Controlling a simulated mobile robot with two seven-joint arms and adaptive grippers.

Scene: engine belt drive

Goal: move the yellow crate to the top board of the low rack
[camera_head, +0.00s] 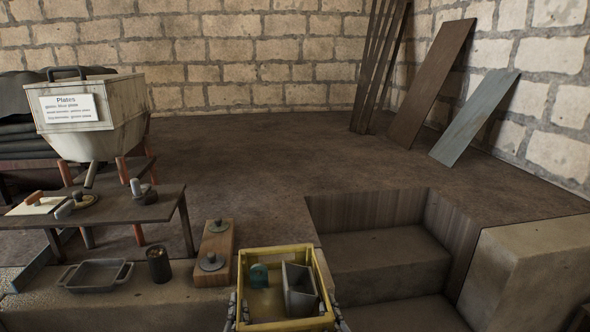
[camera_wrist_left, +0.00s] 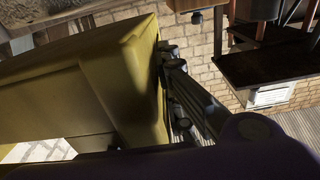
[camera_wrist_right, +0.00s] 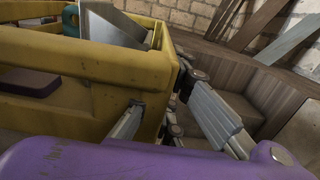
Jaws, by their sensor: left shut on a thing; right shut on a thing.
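The yellow crate (camera_head: 325,273) is at the bottom middle of the head view, between my two grippers. It holds a teal thing (camera_head: 259,275) and a grey metal bin-like piece (camera_head: 299,289). My left gripper (camera_head: 232,313) is shut on its left side; in the left wrist view the crate (camera_wrist_left: 95,85) fills the left part, beside the fingers (camera_wrist_left: 185,95). My right gripper (camera_head: 338,316) is shut on its right side; in the right wrist view one finger (camera_wrist_right: 128,122) reaches into the crate's wall opening (camera_wrist_right: 110,75). I cannot clearly pick out the low rack.
A dark table (camera_head: 120,208) with small items stands left, before a bin labelled Plates (camera_head: 118,103). A grey tray (camera_head: 97,275), a dark cup (camera_head: 159,264) and a wooden block (camera_head: 215,252) lie on a stone ledge. A stepped pit (camera_head: 385,250) lies right. Boards lean at the back.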

